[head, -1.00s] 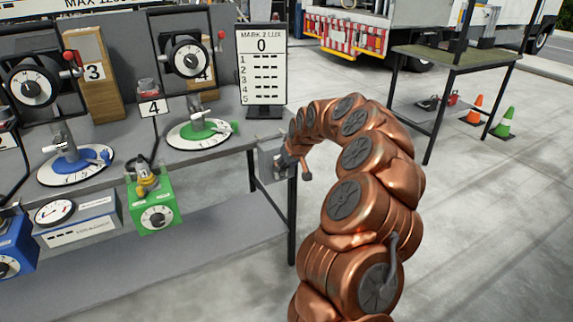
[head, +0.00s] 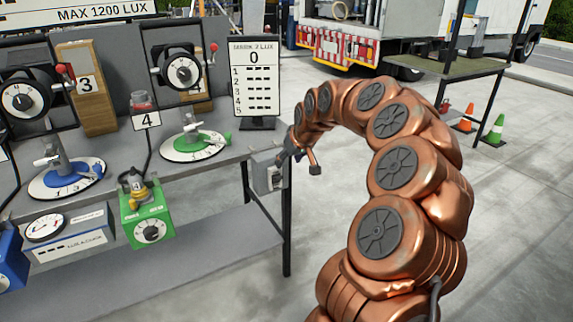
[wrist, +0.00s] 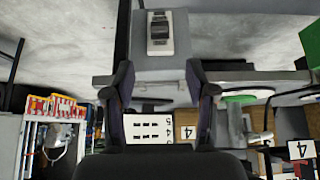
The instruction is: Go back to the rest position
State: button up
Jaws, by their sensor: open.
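My gripper (head: 298,158) hangs at the end of my copper-coloured arm, in front of the right end of the grey workbench (head: 235,157). In the wrist view its two dark fingers (wrist: 161,85) stand apart with nothing between them. A grey box with a switch (head: 268,172) is fixed at the bench's right end, just left of my gripper in the head view. The box also shows beyond the fingertips in the wrist view (wrist: 180,62), which looks upside down. I cannot tell the exact gap between fingers and box.
The bench carries a blue dial (head: 62,180), a green dial (head: 195,146) and a score sign (head: 256,80). A green box (head: 146,228) hangs at its front. A truck (head: 350,48), a side table (head: 450,72) and cones (head: 494,128) stand behind. The floor at right is open.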

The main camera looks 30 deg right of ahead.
jog(key=shift+s+r, duration=0.15)
jog(key=shift+r, duration=0.05)
dwell(0.7)
jog(key=s+a+n+g+y, duration=0.1)
jog(key=s+a+g, duration=0.1)
jog(key=s+a, duration=0.6)
jog(key=s+a+n+g+y, duration=0.1)
jog(key=s+a, duration=0.3)
jog(key=a, duration=0.8)
jog(key=s+a+f+g, duration=0.2)
jog(key=s, duration=0.8)
jog(key=s+a+f+m+g+h, duration=0.1)
jog(key=s+a+f+g, duration=0.15)
jog(key=s, duration=0.75)
jog(key=s+a+f+g, duration=0.1)
jog(key=s+a+g, duration=0.15)
jog(key=s, duration=0.85)
notch_tip(320, 180, up, 15)
jog(key=w+t+p, duration=0.1)
jog(key=w+p, duration=0.1)
jog(key=p, duration=1.2)
jog(key=shift+a+r+t, duration=0.2)
jog(key=shift+a+t, duration=0.05)
jog(key=shift+t, duration=0.05)
